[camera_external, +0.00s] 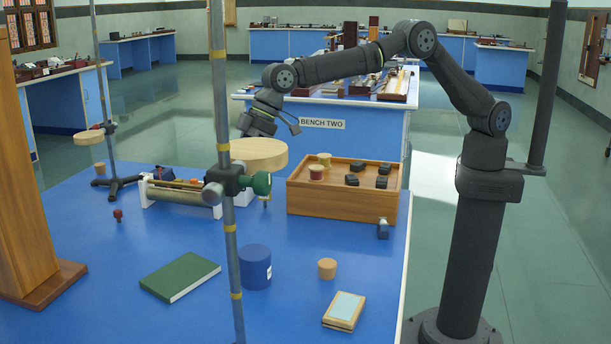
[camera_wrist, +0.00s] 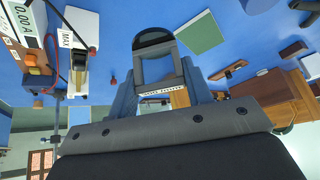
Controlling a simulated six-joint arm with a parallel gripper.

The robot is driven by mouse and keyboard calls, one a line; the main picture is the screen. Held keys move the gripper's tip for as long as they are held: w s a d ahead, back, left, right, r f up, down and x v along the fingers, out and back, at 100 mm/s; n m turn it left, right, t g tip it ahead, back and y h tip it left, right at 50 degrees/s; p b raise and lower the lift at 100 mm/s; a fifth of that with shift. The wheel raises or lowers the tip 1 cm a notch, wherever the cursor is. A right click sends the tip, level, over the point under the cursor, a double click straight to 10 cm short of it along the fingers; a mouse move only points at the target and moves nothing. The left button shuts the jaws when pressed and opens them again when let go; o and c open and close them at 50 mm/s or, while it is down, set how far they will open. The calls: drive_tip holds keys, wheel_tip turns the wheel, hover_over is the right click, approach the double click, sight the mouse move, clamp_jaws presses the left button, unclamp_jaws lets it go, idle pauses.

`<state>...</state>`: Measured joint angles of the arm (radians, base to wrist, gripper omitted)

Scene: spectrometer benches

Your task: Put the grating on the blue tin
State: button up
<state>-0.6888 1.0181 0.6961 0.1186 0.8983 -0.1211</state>
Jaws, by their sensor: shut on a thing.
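My gripper (camera_external: 290,123) is raised beyond the back of the blue table, left of the bench sign. In the wrist view my gripper (camera_wrist: 160,88) is shut on a small frame with a see-through window, a black arched top and a fine-lettered strip. It appears to be the grating (camera_wrist: 178,67). In the external view the held frame is small and hard to make out. The blue tin (camera_external: 255,268) stands upright on the near middle of the table, with a bare flat top. It is well in front of and below my gripper.
A green book (camera_external: 180,277) lies left of the tin. A cork (camera_external: 327,268) and a wooden block with a pale top (camera_external: 344,311) are to its right. A metal stand rod (camera_external: 231,265) rises just left of the tin. A wooden tray (camera_external: 340,202) stands behind.

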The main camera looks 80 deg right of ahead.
drive_tip(key=s+a+r+n+g+y, duration=0.1)
drive_tip(key=s+a+r+n, duration=0.3)
drive_tip(key=a, duration=0.5)
approach(244, 258)
drive_tip(key=shift+w+a+r+n, duration=0.3)
drive_tip(key=shift+w+a+r, duration=0.35)
drive_tip(key=shift+w, duration=0.25)
drive_tip(key=shift+s+a+f, duration=0.2)
drive_tip(key=shift+a+f, duration=0.15)
drive_tip(key=shift+a, duration=0.05)
drive_tip(key=shift+f, duration=1.9)
drive_tip(key=shift+f, duration=0.15)
drive_tip(key=o, duration=1)
